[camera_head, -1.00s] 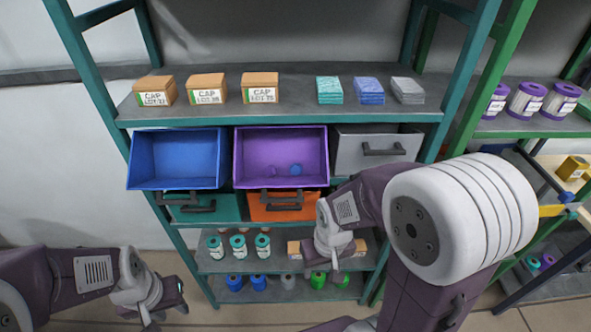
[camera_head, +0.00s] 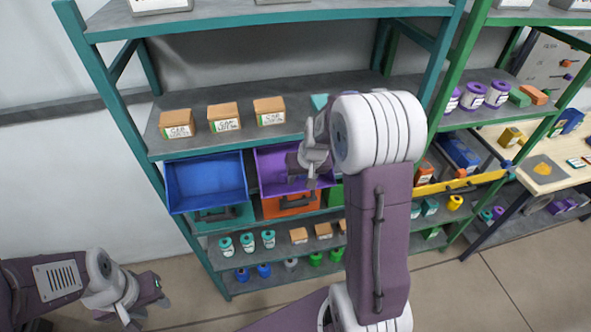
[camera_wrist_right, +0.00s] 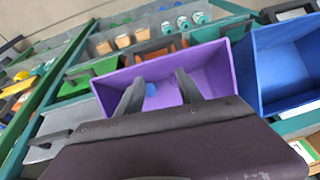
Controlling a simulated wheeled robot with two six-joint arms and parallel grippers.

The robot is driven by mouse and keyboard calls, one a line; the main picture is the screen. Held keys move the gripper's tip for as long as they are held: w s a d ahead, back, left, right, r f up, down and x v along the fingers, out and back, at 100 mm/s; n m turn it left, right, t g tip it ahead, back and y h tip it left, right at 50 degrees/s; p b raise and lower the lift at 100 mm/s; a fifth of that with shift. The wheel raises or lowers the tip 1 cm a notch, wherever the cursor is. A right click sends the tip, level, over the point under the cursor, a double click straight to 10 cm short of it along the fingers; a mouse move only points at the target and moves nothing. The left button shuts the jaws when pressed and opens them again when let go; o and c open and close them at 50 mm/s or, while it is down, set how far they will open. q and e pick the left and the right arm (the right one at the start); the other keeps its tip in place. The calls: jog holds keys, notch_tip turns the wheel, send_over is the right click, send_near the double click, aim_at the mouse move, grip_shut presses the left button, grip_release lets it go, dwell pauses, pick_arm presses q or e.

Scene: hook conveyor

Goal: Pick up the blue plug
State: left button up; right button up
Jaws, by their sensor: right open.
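A small round blue plug (camera_wrist_right: 151,89) lies inside the purple bin (camera_wrist_right: 215,62) in the right wrist view. The purple bin also shows in the head view (camera_head: 268,158), where my right arm covers part of it and the plug is hidden. My right gripper (camera_wrist_right: 160,86) is open and empty, its two fingers pointing into the bin with the plug seen between them. It also shows in the head view (camera_head: 302,180) over the bin's right part. My left gripper (camera_head: 152,304) hangs low at the left, away from the shelf; its jaw opening is unclear.
A blue bin (camera_head: 206,182) stands left of the purple one. An orange drawer (camera_head: 290,204) is below. Brown boxes (camera_head: 224,118) stand on the shelf above. Lower shelves hold teal and blue cylinders (camera_head: 243,273). A green rack upright (camera_head: 455,75) stands to the right.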

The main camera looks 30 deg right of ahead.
jog(key=shift+m+t, duration=0.4)
jog(key=shift+m, duration=0.2)
jog(key=w+d, duration=0.2)
jog(key=d, duration=0.1)
jog(key=w+d, duration=0.3)
jog(key=shift+f, duration=0.1)
jog(key=shift+w+d, duration=0.1)
jog(key=shift+d, duration=0.2)
jog(key=shift+f, duration=0.2)
jog(key=f+p, duration=0.1)
jog(key=w+a+f, duration=0.1)
jog(key=shift+w+f+p, duration=0.1)
jog(key=shift+f+p, duration=0.2)
jog(key=shift+p, duration=0.1)
jog(key=shift+w+d+f, duration=0.1)
jog(key=shift+w+f, duration=0.05)
jog(key=shift+f, duration=0.05)
jog(key=shift+w+d+f+p, duration=0.1)
jog(key=shift+w+f+p, duration=0.1)
jog(key=shift+p, duration=0.1)
jog(key=p+x, duration=0.1)
jog(key=x, duration=0.2)
jog(key=shift+w+f+p, duration=0.15)
jog(key=shift+f+p, duration=0.25)
pick_arm(q)
notch_tip(320, 180, up, 4)
jog(key=shift+w+r, duration=0.1)
pick_arm(e)
jog(key=shift+w+f, duration=0.25)
jog(key=shift+f, duration=0.15)
